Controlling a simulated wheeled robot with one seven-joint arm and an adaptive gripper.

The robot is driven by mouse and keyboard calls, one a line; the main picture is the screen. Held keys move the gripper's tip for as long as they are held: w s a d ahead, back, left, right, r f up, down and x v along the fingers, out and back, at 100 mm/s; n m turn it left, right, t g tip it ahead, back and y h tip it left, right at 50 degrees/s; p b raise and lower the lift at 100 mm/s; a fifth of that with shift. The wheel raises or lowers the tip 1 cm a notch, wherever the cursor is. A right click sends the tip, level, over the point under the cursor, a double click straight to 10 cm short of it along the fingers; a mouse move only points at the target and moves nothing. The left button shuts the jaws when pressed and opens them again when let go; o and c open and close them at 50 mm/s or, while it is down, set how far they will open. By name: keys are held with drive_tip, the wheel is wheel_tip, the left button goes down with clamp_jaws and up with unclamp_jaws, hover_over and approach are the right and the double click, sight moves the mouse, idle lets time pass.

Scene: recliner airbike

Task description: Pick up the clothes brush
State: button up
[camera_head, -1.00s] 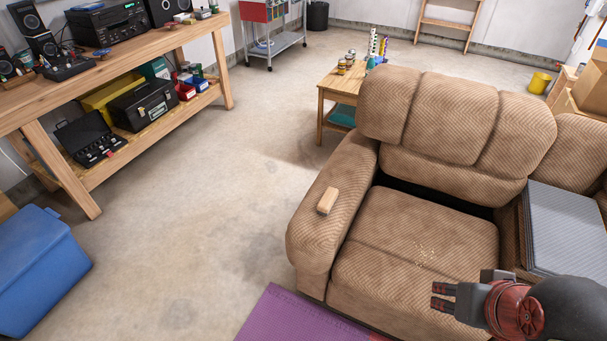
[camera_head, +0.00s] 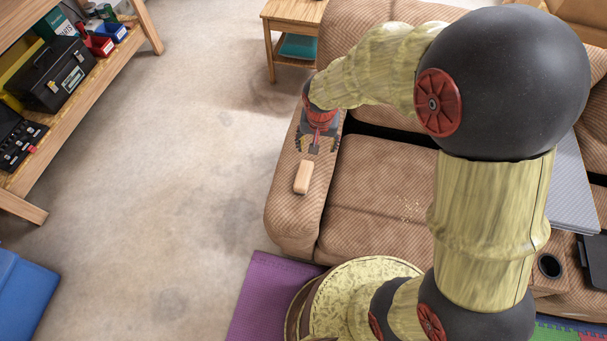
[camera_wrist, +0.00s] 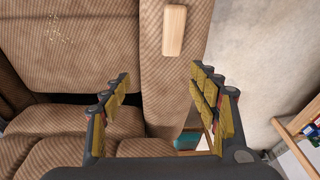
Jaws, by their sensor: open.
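The clothes brush (camera_head: 302,177) is a small pale wooden block with rounded edges. It lies on the brown recliner's left armrest (camera_head: 287,221). My gripper (camera_head: 307,146) is above the armrest, just behind the brush in the head view, and apart from it. In the wrist view the brush (camera_wrist: 174,31) is at the top, beyond and between the fingertips of my gripper (camera_wrist: 160,75). The two fingers are spread wide with nothing between them. The brush's underside is hidden.
The recliner seat (camera_head: 375,190) has pale crumbs on it. A small wooden table (camera_head: 291,14) stands behind the armrest. A workbench (camera_head: 100,84) is at the left, and a blue bin (camera_head: 22,300) is at lower left. The floor between is clear.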

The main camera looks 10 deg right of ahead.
drive_tip(key=m+g, duration=0.1)
hover_over(304, 174)
drive_tip(key=s, duration=0.1)
wheel_tip(304, 174, down, 15)
drive_tip(key=shift+s+f, duration=0.1)
drive_tip(key=shift+f, duration=0.1)
drive_tip(key=f+b, duration=0.1)
drive_tip(key=f, duration=0.1)
drive_tip(key=w+f+b, duration=0.1)
drive_tip(key=f, duration=0.2)
drive_tip(key=shift+w+f, duration=0.1)
drive_tip(key=shift+f, duration=0.25)
drive_tip(key=shift+r, duration=0.1)
drive_tip(key=c, duration=0.4)
drive_tip(key=c, duration=0.9)
